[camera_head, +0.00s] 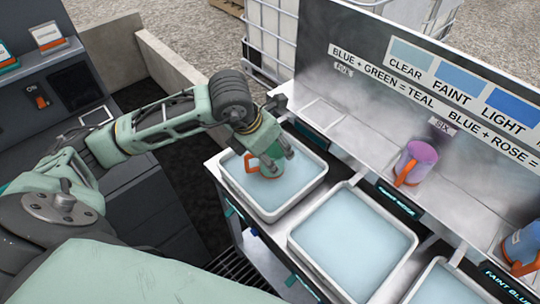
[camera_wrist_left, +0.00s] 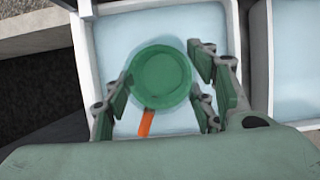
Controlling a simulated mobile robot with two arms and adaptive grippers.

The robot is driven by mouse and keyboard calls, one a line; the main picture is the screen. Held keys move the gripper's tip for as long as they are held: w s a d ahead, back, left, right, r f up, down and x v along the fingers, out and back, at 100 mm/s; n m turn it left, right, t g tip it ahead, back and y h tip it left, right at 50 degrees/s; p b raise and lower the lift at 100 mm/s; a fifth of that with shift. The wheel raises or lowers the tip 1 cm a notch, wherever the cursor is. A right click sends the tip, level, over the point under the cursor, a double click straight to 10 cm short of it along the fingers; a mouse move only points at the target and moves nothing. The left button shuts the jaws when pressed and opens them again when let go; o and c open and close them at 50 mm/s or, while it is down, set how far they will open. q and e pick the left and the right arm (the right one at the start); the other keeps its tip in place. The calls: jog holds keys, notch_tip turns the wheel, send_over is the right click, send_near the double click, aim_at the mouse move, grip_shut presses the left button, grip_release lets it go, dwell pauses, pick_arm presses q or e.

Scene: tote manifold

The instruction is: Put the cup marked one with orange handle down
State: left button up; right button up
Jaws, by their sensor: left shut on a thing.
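A green cup (camera_head: 266,165) with an orange handle is in my left gripper (camera_head: 272,152), over the leftmost white tray (camera_head: 307,190) of pale blue liquid. In the left wrist view the green cup (camera_wrist_left: 160,78) shows from above, with its orange handle (camera_wrist_left: 146,123) toward the bottom. The fingers of my left gripper (camera_wrist_left: 160,92) stand on both sides of it, shut on it. No mark can be read on this cup. I cannot tell whether its base touches the liquid. My right gripper is not in view.
A second white tray (camera_head: 407,247) and a third (camera_head: 416,296) stand to the right. A purple cup (camera_head: 421,157) sits on the ledge below a "SIX" label. A blue cup (camera_head: 525,243) is at the right edge. An empty outlined square (camera_head: 323,113) lies below the "FIVE"-like label, which is blurred.

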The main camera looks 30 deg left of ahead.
pick_arm(q)
notch_tip(320, 180, down, 2)
jog(key=shift+f+p, duration=0.2)
jog(key=shift+p, duration=0.1)
jog(key=shift+f, duration=0.3)
jog(key=o, duration=1.2)
jog(key=shift+c, duration=0.2)
jog(key=shift+o, duration=0.5)
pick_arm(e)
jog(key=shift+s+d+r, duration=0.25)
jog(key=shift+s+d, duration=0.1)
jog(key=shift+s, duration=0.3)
